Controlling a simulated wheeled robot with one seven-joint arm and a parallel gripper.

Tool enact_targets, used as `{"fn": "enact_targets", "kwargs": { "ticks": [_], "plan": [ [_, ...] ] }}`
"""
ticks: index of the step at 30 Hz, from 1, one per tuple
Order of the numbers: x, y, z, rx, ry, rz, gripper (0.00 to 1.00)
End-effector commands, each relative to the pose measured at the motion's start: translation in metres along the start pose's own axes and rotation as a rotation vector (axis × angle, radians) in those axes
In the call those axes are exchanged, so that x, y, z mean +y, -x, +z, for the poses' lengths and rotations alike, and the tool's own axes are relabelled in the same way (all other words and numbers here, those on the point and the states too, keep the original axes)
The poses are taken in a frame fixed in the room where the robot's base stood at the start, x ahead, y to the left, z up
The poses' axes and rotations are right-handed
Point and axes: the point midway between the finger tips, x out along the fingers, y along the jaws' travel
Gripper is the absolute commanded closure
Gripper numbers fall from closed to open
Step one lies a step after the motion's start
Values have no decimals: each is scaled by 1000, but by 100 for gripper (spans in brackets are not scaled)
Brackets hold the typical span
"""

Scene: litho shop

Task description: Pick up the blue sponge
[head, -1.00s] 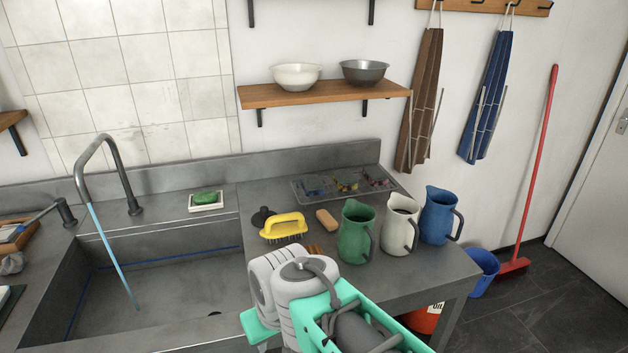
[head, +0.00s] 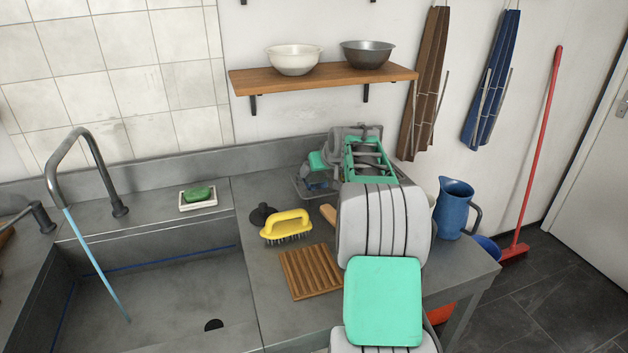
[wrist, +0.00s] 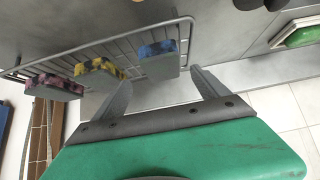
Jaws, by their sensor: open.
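The blue sponge (wrist: 158,62), blue-speckled on one face and grey on another, is in a wire rack (wrist: 70,58) in the wrist view. It is at the end of a row with a yellow sponge (wrist: 101,72) and a pink-purple sponge (wrist: 54,87). My gripper (wrist: 160,78) is open and empty, its fingertips on either side of the blue sponge's near end in the picture. I cannot tell how deep the fingers reach. In the head view my gripper (head: 322,166) is over the rack at the counter's back, and my arm hides most of the rack.
The yellow-handled brush (head: 287,226), slatted wooden board (head: 311,272) and blue jug (head: 455,209) stand on the counter. Green soap (head: 198,194) is by the sink (head: 150,290). A wooden shelf (head: 325,80) with two bowls hangs above the rack. My arm covers other jugs.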

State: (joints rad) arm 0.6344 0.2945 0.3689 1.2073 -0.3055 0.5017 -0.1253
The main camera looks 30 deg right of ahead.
Motion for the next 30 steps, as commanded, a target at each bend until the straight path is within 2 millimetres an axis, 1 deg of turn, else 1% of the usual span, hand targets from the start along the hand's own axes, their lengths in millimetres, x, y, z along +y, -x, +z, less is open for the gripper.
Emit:
{"fn": "enact_targets", "kwargs": {
  "ticks": [7,12,14,21,30],
  "plan": [
    [-1,-34,-4,-2,0,-1,15],
    [-2,-63,-5,-3,-1,1,15],
    [-2,-69,-6,-2,0,1,15],
    [-2,-71,-5,-1,0,1,16],
    [-2,-71,-5,-1,0,1,41]
  ]
}}
